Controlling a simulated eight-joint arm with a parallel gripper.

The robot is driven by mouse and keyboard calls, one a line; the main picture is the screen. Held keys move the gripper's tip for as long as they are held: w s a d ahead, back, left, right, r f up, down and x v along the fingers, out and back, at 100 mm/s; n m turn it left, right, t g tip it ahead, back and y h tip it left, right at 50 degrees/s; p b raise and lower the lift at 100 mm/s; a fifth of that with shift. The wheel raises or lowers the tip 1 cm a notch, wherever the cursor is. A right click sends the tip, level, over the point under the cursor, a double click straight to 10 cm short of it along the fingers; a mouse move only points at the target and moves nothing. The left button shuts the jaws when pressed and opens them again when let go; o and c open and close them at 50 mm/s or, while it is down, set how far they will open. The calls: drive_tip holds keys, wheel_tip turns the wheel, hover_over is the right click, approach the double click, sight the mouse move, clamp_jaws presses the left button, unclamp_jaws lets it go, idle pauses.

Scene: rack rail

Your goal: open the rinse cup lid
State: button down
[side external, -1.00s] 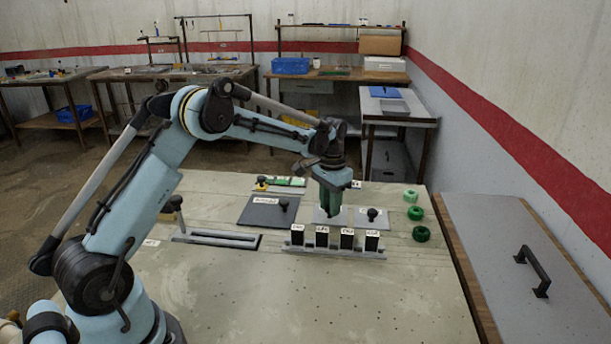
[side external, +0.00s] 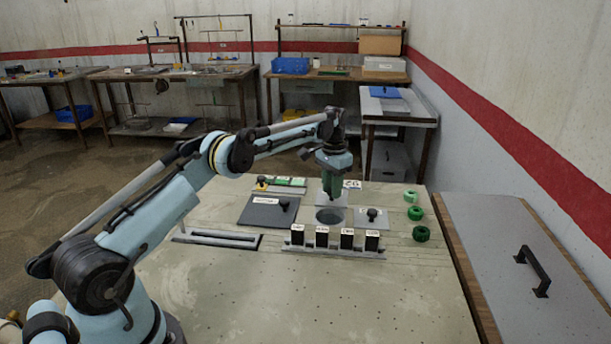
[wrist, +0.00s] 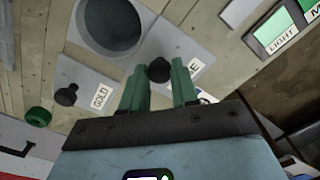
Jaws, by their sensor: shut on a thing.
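The rinse cup's round opening (side external: 330,215) is uncovered in the side view, and its dark recess (wrist: 112,20) shows at the top of the wrist view. The light grey lid plate (side external: 344,202) lies behind the opening. Its black knob (wrist: 159,70) is between the green fingers of my gripper (wrist: 158,82), which is shut on it. In the side view my gripper (side external: 331,192) points down and hides the knob. The lid's label (wrist: 191,72) is partly covered by a finger; only its last letter reads clearly.
The gold lid with its black knob (side external: 372,213) sits right of the opening. A dark knobbed plate (side external: 262,213) lies left. A rack of several black labelled blocks (side external: 322,238) stands in front. Green rings (side external: 416,213) lie right. Green labelled pieces (side external: 283,181) are at the back left.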

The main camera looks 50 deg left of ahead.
drive_tip(key=shift+d, duration=0.1)
drive_tip(key=c, duration=0.8)
unclamp_jaws()
drive_tip(key=shift+c, duration=0.2)
drive_tip(key=shift+r, duration=0.1)
wheel_tip(320, 180, up, 6)
drive_tip(key=shift+f, duration=0.1)
drive_tip(key=shift+r, duration=0.75)
